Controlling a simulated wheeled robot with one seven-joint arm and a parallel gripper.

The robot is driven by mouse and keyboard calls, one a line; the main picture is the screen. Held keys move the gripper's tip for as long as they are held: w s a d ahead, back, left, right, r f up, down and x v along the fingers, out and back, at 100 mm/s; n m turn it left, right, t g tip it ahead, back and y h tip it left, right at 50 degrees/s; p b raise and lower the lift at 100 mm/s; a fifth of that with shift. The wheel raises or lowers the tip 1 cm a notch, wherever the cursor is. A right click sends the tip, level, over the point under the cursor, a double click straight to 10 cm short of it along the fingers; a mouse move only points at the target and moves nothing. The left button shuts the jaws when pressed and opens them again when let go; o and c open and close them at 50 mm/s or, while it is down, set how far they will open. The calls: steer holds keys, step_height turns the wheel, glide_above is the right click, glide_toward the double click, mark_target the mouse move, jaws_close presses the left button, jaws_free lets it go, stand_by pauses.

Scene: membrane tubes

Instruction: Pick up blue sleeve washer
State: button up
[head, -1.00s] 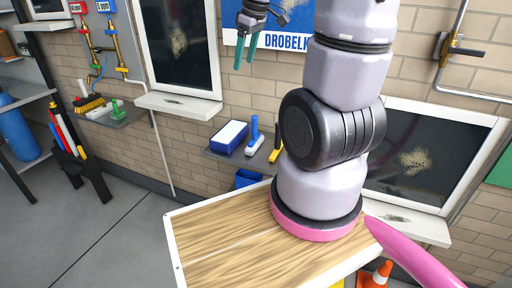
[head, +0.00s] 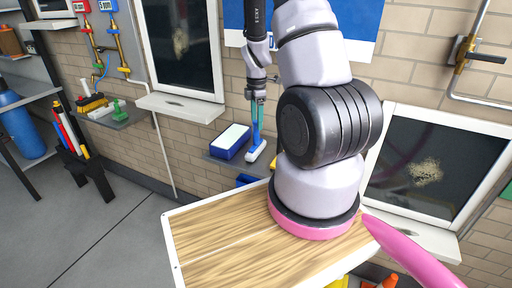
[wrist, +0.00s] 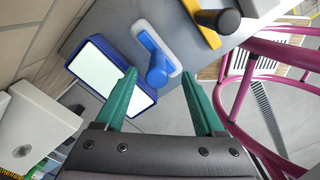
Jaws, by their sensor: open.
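The blue sleeve washer (head: 256,150), a blue upright handle on a blue-and-white base, stands on the grey wall shelf (head: 215,159). It also shows in the wrist view (wrist: 157,68), just beyond the fingertips and roughly centred between them. My gripper (head: 258,122) points down above the washer, with its teal fingers close to the handle in the head view. In the wrist view my gripper (wrist: 163,80) is open with nothing held between its fingers. I cannot tell exactly how far the fingertips are above the handle.
A blue box with a white pad (wrist: 110,75) sits left of the washer, near the left finger. A yellow tool with a black handle (wrist: 212,22) stands on the other side. A white window sill (wrist: 45,118) juts out at left. Pink railings (wrist: 235,100) show at right.

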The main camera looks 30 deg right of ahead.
mark_target(256, 130)
steer(key=shift+w+f, duration=0.2)
steer(key=shift+f, duration=2.5)
jaws_close()
